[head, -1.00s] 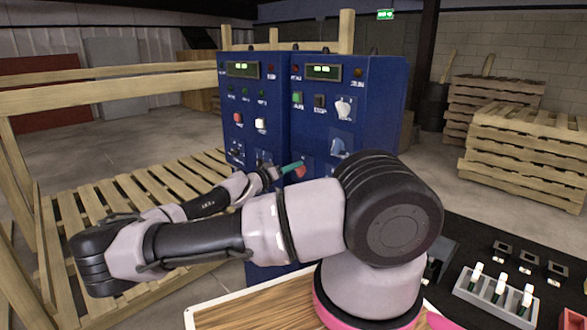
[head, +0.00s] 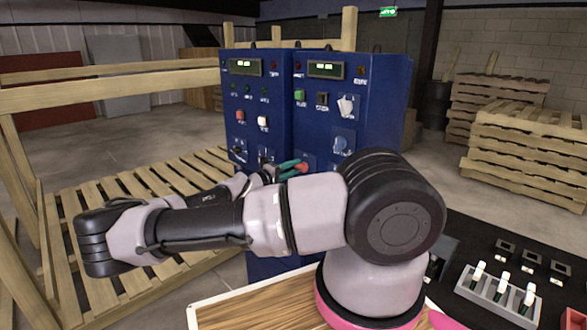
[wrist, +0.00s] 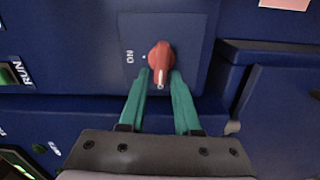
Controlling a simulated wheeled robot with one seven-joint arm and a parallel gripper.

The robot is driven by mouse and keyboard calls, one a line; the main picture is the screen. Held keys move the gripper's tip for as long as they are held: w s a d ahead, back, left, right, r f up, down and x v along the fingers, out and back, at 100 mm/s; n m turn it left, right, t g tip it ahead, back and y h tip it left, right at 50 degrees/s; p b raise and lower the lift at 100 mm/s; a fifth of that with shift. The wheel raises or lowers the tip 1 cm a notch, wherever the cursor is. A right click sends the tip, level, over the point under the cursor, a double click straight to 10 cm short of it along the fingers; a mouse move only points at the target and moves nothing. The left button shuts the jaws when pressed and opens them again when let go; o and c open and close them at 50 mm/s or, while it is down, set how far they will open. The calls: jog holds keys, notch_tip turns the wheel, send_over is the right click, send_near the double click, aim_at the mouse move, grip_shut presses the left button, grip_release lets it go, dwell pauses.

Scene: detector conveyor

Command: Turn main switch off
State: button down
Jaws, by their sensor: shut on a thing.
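The main switch is a red rotary knob (wrist: 161,58) on a blue plate (wrist: 190,30) in the wrist view. Its pale pointer line points down in that view, toward a small light mark. An "ON" label (wrist: 130,57) with a white dot beside it lies left of the knob. My gripper (wrist: 160,80) has its two teal fingers either side of the knob, shut on it. In the head view my gripper (head: 288,166) reaches the lower front of the right cabinet, where the red knob (head: 303,168) shows at the fingertips. My arm hides the cabinet below it.
Two blue cabinets (head: 265,85) stand side by side, with displays, buttons and other switches above my gripper. A wooden rail and pallets (head: 130,195) lie to the left. A grey holder with white-topped pieces (head: 490,290) sits on the dark surface at right.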

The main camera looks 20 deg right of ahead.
jog(key=shift+s+f+n, duration=0.1)
jog(key=shift+f+n, duration=0.1)
jog(key=shift+n, duration=0.3)
jog(key=c, duration=0.8)
grip_release()
jog(key=shift+r, duration=0.1)
jog(key=shift+a, duration=0.1)
jog(key=v, duration=1)
jog(key=shift+s+a, duration=0.1)
jog(key=shift+a, duration=0.15)
